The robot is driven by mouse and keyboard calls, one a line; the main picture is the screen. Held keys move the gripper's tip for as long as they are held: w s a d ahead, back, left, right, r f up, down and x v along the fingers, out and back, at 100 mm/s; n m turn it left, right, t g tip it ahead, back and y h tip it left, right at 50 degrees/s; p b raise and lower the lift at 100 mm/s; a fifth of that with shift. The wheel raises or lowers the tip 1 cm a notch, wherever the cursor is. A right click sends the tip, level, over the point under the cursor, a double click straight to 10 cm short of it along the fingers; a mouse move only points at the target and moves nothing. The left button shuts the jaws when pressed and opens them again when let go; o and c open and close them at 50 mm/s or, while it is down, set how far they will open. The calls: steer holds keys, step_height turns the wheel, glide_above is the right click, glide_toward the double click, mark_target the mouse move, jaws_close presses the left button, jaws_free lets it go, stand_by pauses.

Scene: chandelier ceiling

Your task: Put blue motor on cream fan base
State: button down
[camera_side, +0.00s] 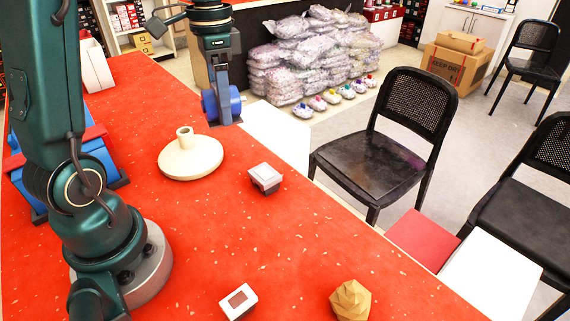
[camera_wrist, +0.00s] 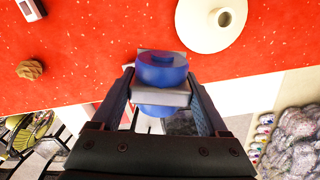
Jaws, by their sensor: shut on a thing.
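The blue motor (camera_wrist: 161,72) is a blue cylinder with a grey block around it, held between the two fingers of my gripper (camera_wrist: 162,98) in the wrist view. In the side view my gripper (camera_side: 222,105) points down beyond the far edge side of the base, and the blue motor (camera_side: 210,105) shows at its fingers. The cream fan base (camera_side: 190,160) is a round disc with a short upright post, standing on the red table. The motor is apart from it, behind and right of it in the side view. The base also shows in the wrist view (camera_wrist: 208,38), at top right.
A small grey-white box (camera_side: 265,177) lies right of the base. Another white box (camera_side: 238,301) and a tan faceted object (camera_side: 350,300) are near the front. A blue and red bin (camera_side: 92,150) stands at left. Black chairs (camera_side: 385,150) stand beyond the red table's (camera_side: 200,230) right edge.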

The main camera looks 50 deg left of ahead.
mark_target(184, 131)
steer(key=s+a+r+n, duration=0.2)
steer(key=s+a+n, duration=0.15)
steer(key=a, duration=0.75)
steer(key=shift+s+a+f, duration=0.1)
steer(key=shift+s+f, duration=0.1)
steer(key=shift+f, duration=1.9)
steer(key=shift+s+a+f, duration=0.1)
steer(key=shift+s+f, duration=0.05)
steer(key=shift+f, duration=1.95)
steer(key=shift+f, duration=0.1)
jaws_free()
